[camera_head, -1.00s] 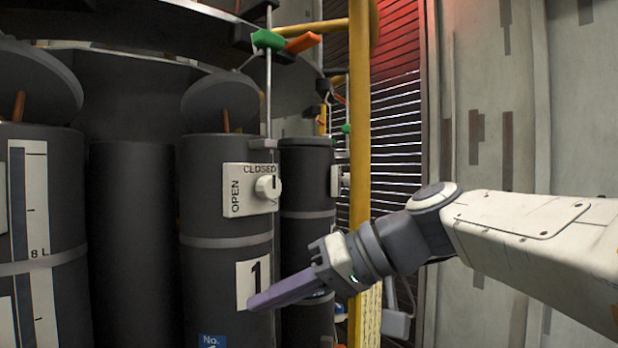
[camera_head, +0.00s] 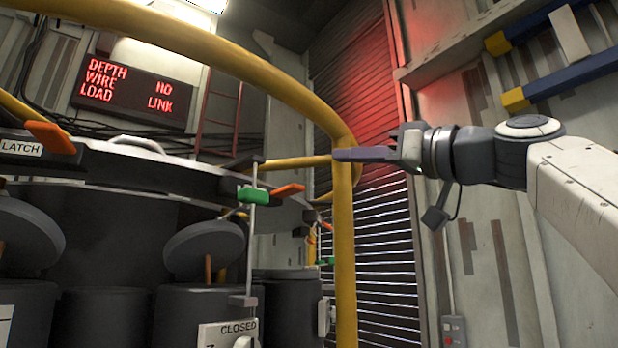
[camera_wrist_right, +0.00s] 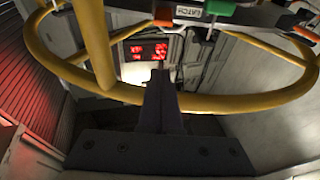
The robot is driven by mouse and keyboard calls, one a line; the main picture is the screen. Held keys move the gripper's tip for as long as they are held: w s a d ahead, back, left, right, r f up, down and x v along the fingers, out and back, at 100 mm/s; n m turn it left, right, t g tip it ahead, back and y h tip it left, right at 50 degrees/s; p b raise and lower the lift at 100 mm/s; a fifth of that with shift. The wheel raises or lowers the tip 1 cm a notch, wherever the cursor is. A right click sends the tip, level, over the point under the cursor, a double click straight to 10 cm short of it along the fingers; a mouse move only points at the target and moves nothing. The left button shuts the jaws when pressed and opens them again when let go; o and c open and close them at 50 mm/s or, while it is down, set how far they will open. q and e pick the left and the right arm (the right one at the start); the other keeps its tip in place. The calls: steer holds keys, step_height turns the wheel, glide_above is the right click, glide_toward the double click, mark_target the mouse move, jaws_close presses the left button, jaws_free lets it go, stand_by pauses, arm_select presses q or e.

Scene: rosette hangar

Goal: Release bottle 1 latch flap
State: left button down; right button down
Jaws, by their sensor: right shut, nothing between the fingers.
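Bottle 1 (camera_head: 178,312) is the dark grey cylinder at the lower middle of the head view. Its round lid (camera_head: 205,250) stands tilted open, and its lower body is cut off. Above it, at the rim of the dark top plate, are a green flap (camera_head: 253,196) and an orange flap (camera_head: 288,190). A thin rod runs down from the green flap towards the bottle. Which flap is bottle 1's latch I cannot tell for sure. My right gripper (camera_head: 345,155) is shut and empty, right of and above both flaps, by the yellow post. My left gripper is out of view.
A yellow rail (camera_head: 225,58) curves over the rosette and meets a yellow post (camera_head: 345,260) between the gripper and the flaps. Another orange flap (camera_head: 50,137) sits at left beside a LATCH label (camera_head: 20,148). In the wrist view the rail (camera_wrist_right: 220,103) crosses behind my fingers.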

step_height(320, 180, up, 3)
steer(key=p, duration=0.7)
glide_above(288, 191)
steer(key=s+d, duration=0.2)
steer(key=d, duration=0.1)
steer(key=shift+w+f+b, duration=0.2)
steer(key=shift+f+b, duration=0.2)
steer(key=shift+f, duration=0.8)
steer(key=shift+w+f+b, duration=0.2)
steer(key=shift+f+b, duration=0.2)
steer(key=shift+f, duration=0.75)
